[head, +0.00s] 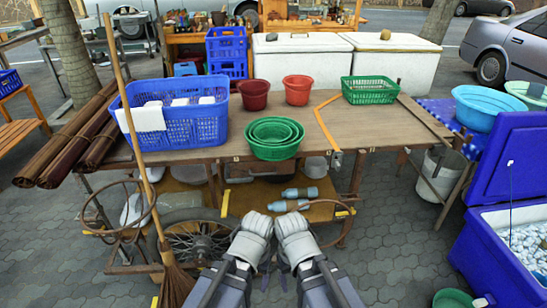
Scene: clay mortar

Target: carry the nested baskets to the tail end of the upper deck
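The nested green baskets (273,138) sit stacked near the front edge of the cart's wooden upper deck (345,125), left of its middle. Several rims show one inside another. My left gripper (252,232) and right gripper (292,230) are close together in front of the cart, nearer to me than the baskets and apart from them. No held object shows at either. Their fingers cannot be made out. Which end of the deck is its tail cannot be told.
A blue basket (185,125) fills the deck's left part. A dark red pot (253,94), red pot (297,90) and green rectangular basket (369,90) stand along the back. The deck's right front is mostly clear. A broom (130,120) leans at the left; a blue cooler (500,235) stands at right.

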